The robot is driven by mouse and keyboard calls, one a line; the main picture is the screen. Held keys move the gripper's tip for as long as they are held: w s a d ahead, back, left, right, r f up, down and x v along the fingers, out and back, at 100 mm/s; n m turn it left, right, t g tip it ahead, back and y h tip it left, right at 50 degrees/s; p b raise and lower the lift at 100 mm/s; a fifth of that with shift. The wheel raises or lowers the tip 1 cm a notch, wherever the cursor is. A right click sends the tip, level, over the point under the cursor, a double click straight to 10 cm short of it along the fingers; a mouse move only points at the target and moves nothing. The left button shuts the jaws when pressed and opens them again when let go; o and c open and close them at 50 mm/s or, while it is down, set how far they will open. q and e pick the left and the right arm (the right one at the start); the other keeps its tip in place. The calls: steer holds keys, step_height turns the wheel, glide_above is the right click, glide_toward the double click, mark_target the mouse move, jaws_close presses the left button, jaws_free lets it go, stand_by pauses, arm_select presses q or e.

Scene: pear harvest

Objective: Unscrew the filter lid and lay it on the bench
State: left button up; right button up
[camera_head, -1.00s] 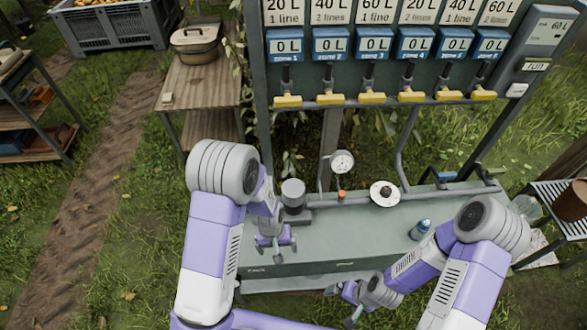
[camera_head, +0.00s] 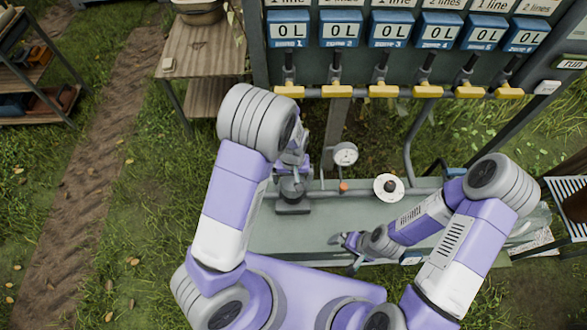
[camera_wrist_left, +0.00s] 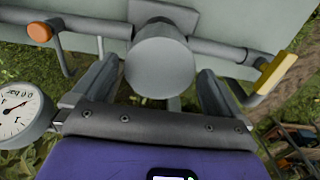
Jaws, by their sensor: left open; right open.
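The filter's grey round lid (camera_wrist_left: 160,68) shows in the left wrist view, between the two open fingers of my left gripper (camera_wrist_left: 157,82). I see no clear contact between the fingers and the lid. In the head view my left gripper (camera_head: 291,165) is at the filter (camera_head: 292,207), which stands on the bench (camera_head: 325,226) at its left part. My arm and gripper cover much of the lid there. My right gripper (camera_head: 350,250) is open and empty over the front of the bench, right of the filter.
A pressure gauge (camera_head: 345,154) and an orange knob (camera_head: 343,187) sit right of the filter on the pipe. A white disc with a dark knob (camera_head: 387,188) is further right. Yellow valve handles (camera_head: 382,91) line the panel behind. The bench front between filter and right gripper is clear.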

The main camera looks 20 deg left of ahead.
mark_target(293, 180)
arm_select(q)
step_height(293, 180, down, 4)
steer(key=shift+f, duration=0.25)
steer(key=shift+c, duration=0.2)
steer(key=c, duration=0.8)
steer(key=n, duration=0.4)
steer(key=shift+r+p, duration=0.1)
steer(key=shift+p, duration=0.3)
steer(key=n+p, duration=0.1)
steer(key=n, duration=0.3)
steer(key=n+p, duration=0.1)
steer(key=n, duration=0.3)
steer(key=shift+p, duration=0.3)
steer(key=n, duration=0.2)
steer(key=shift+n+p, duration=0.3)
steer(key=shift+n, duration=0.1)
